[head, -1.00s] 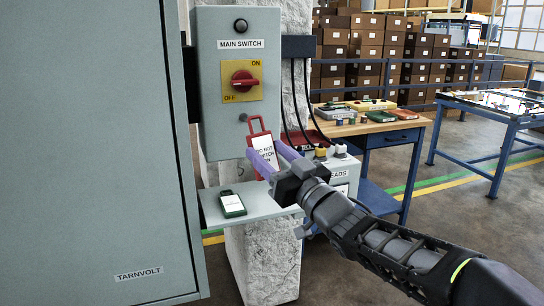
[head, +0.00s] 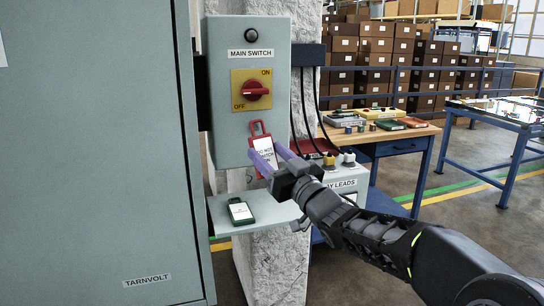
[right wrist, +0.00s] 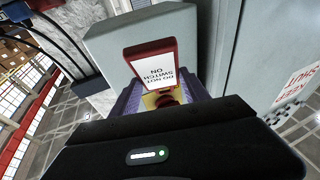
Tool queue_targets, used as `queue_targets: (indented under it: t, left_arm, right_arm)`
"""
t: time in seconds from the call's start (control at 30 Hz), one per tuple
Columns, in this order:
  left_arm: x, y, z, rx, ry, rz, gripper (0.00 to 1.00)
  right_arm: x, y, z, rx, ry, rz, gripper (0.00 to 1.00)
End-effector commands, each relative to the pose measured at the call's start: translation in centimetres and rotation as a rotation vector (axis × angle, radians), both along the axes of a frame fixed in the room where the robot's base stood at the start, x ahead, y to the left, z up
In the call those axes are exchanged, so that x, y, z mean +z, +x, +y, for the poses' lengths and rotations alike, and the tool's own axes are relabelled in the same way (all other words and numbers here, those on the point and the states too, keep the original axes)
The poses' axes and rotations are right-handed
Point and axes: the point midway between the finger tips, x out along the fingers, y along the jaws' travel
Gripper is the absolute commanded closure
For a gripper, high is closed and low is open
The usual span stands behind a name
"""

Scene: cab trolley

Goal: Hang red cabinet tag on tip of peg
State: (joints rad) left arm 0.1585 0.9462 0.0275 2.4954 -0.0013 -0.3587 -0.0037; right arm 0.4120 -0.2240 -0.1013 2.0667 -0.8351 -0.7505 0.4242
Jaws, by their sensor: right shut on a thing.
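The red cabinet tag (head: 264,152), with a white label and a loop at its top, is upright in front of the lower part of the grey switch box (head: 222,110). My right gripper (head: 268,160), with purple fingers, is shut on the tag. In the right wrist view the tag (right wrist: 153,66) stands between the fingers, its lettering upside down. The peg is not clearly visible; the tag's loop covers that spot on the box front. I cannot tell whether the loop is around the peg or in front of it. My left gripper is not in view.
A red rotary switch (head: 256,91) on a yellow plate is above the tag. A small shelf (head: 275,213) below carries a green-framed tag (head: 240,212). A large grey cabinet (head: 90,150) stands close on the left. A leads box (head: 345,180) stands at the right.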

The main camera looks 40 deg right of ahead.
Motion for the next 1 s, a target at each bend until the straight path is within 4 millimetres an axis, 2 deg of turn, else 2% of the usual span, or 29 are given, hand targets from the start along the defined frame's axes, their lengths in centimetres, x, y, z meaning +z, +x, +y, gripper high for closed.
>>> queue_targets:
  t: [0.33,1.0]
  left_arm:
    - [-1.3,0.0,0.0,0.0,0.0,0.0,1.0]
    - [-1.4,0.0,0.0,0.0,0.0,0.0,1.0]
  right_arm:
    - [-1.0,1.2,-0.4,0.001,0.0,0.0,0.92]
    - [-1.0,1.3,-0.4,0.001,0.0,0.0,0.92]
